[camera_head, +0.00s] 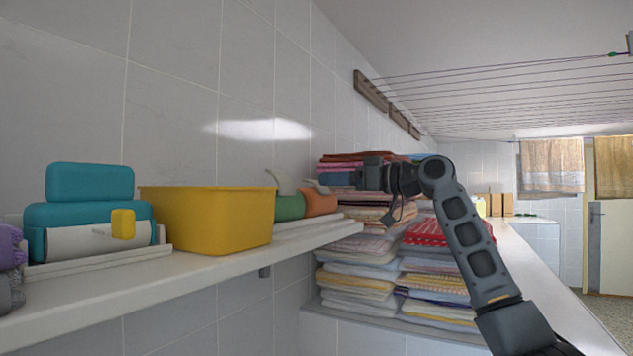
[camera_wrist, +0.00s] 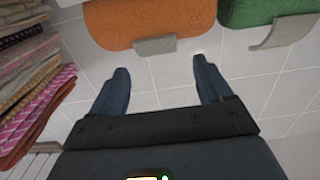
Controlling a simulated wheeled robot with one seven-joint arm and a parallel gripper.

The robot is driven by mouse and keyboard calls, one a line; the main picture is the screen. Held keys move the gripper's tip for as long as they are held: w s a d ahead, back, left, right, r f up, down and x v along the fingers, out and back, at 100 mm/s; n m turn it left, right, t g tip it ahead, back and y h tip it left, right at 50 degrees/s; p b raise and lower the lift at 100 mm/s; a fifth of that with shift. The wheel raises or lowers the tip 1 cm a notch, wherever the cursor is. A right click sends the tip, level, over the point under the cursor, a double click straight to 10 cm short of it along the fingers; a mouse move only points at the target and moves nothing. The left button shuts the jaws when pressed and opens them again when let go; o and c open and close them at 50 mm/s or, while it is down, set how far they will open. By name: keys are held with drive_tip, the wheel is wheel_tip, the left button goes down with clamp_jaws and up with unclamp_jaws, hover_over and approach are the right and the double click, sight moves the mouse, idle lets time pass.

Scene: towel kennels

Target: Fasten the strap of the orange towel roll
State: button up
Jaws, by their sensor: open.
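The orange towel roll (camera_head: 320,203) lies on the white wall shelf, to the right of a green roll (camera_head: 289,207). Its pale grey strap end (camera_head: 314,186) stands up off the top. In the wrist view the orange roll (camera_wrist: 150,18) is at the top, its strap tab (camera_wrist: 154,46) sticking out at the roll's near edge. My gripper (camera_wrist: 159,72) is open and empty, with the tab ahead, between the lines of its two fingers, and apart from them. In the head view my gripper (camera_head: 350,177) is just right of and above the orange roll.
A yellow bin (camera_head: 207,222) stands left of the green roll. Teal rolls (camera_head: 88,182) and a yellow-tabbed white strap (camera_head: 122,223) are farther left. Stacks of folded towels (camera_head: 360,275) fill the space behind and below my gripper. The green roll's strap (camera_wrist: 280,32) sticks out too.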

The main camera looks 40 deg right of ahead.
sight(316, 181)
drive_tip(key=shift+p+x, duration=0.65)
drive_tip(key=shift+x, duration=2.35)
